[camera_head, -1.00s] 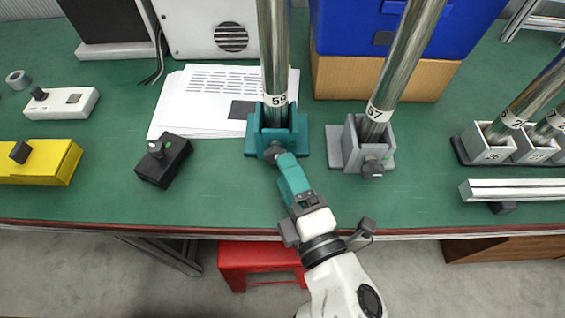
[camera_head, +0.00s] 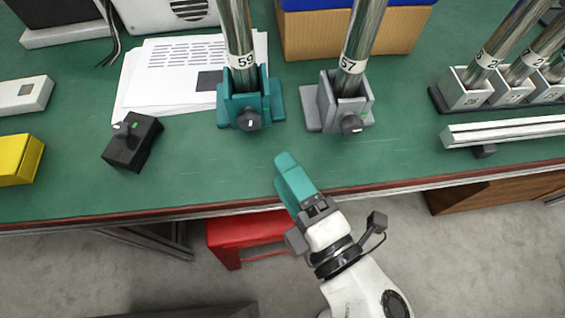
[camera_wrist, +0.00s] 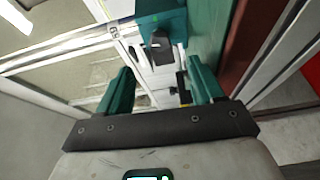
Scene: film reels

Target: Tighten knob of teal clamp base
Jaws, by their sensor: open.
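The teal clamp base (camera_head: 272,97) stands on the green table and holds a shiny tube (camera_head: 237,30) marked 59. Its dark knob (camera_head: 248,119) is on the side facing me. In the wrist view the knob (camera_wrist: 162,45) shows ahead of the teal base (camera_wrist: 160,12), beyond my fingertips. My gripper (camera_head: 285,160) has teal fingers and is to the front right of the knob, apart from it. In the wrist view my gripper (camera_wrist: 160,82) is open, with its two fingers spread and nothing between them.
A grey clamp base (camera_head: 327,103) with a tube marked 57 stands close on the right. A black box with a knob (camera_head: 133,143) and papers (camera_head: 150,75) lie to the left. A red stool (camera_head: 250,235) is below the table's front edge (camera_head: 150,212).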

